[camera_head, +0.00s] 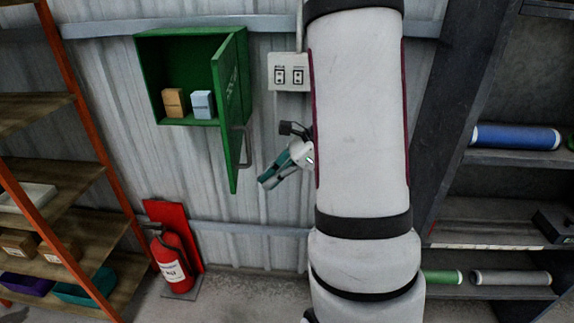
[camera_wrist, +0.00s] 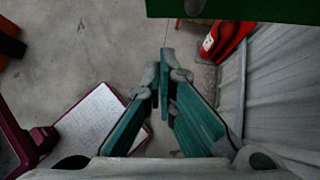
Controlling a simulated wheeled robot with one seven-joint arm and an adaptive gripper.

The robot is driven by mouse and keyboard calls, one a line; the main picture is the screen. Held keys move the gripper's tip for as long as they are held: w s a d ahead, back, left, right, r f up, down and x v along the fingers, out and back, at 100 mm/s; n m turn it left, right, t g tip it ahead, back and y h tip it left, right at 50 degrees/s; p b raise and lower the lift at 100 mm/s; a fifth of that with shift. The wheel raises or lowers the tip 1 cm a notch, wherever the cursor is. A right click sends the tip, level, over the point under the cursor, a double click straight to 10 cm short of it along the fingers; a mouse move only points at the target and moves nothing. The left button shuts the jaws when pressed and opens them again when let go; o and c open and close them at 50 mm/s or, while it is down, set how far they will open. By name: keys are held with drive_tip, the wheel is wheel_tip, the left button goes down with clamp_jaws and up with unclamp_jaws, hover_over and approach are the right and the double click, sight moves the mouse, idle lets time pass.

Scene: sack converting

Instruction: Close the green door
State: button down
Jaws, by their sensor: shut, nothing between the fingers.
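The green door (camera_head: 229,105) stands open on the wall-mounted green cabinet (camera_head: 153,82), hinged at the cabinet's right side and swung out toward the head camera. A grey bar handle (camera_head: 241,147) is on the door's outer, right-hand face. My gripper (camera_head: 266,184) is shut and empty, to the right of the door and a little below the handle, with a visible gap in the head view. In the wrist view, my teal fingers (camera_wrist: 165,65) are together, and a green edge of the door (camera_wrist: 230,9) crosses the top. Contact with the door is not seen.
A tan box (camera_head: 173,103) and a pale blue box (camera_head: 202,105) stand inside the cabinet. A switch plate (camera_head: 289,72) is on the wall to its right. A red fire extinguisher (camera_head: 171,259) stands below. Shelving with orange posts (camera_head: 82,120) is at left; a dark rack (camera_head: 510,158) is at right.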

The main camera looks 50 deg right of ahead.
drive_tip(key=shift+w+a+f+p, duration=0.15)
drive_tip(key=shift+w+a+p, duration=0.1)
drive_tip(key=shift+w+a, duration=0.55)
drive_tip(key=shift+w+a+f+p, duration=0.15)
drive_tip(key=shift+w+a+p, duration=0.1)
drive_tip(key=shift+w+a, duration=0.55)
drive_tip(key=shift+s, duration=0.1)
drive_tip(key=shift+a, duration=0.1)
